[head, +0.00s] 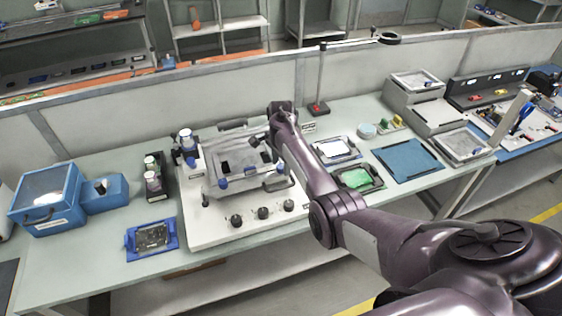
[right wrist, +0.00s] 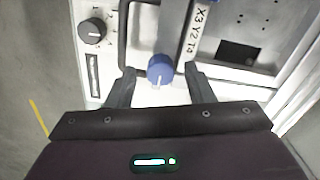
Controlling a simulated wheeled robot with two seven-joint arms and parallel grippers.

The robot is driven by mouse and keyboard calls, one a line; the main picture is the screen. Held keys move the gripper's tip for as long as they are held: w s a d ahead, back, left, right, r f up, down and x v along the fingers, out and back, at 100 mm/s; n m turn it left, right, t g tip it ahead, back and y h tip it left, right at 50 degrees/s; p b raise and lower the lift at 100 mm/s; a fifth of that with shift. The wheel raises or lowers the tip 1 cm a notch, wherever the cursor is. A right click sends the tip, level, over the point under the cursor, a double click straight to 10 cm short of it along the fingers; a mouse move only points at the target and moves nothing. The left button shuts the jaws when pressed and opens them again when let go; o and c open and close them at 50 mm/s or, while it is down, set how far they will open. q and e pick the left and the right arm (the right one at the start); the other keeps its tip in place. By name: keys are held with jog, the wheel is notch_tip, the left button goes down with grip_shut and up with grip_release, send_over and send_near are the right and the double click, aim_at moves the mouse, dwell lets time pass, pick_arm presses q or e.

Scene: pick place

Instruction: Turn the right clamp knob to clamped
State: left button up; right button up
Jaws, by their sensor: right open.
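The stencil fixture (head: 238,170) stands on a white base on the bench in the head view, with blue knobs on its frame. In the right wrist view a blue clamp knob (right wrist: 160,70) with a white pointer mark lies between my right gripper's fingers (right wrist: 158,88). The fingers stand apart on either side of the knob, with a gap on both sides. In the head view my right arm reaches over the fixture's right side, and the forearm hides part of it. My right gripper (head: 268,140) is small there, near the frame's right side. My left gripper is out of view.
A black knob (right wrist: 91,31) sits on the white panel to the left in the right wrist view, near a dark handle bar. Black knobs (head: 263,213) line the fixture base's front. A blue box (head: 48,195), a board in a blue holder (head: 152,238) and a blue mat (head: 407,160) lie around.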

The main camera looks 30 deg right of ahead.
jog(key=shift+f, duration=0.15)
jog(key=c, duration=1)
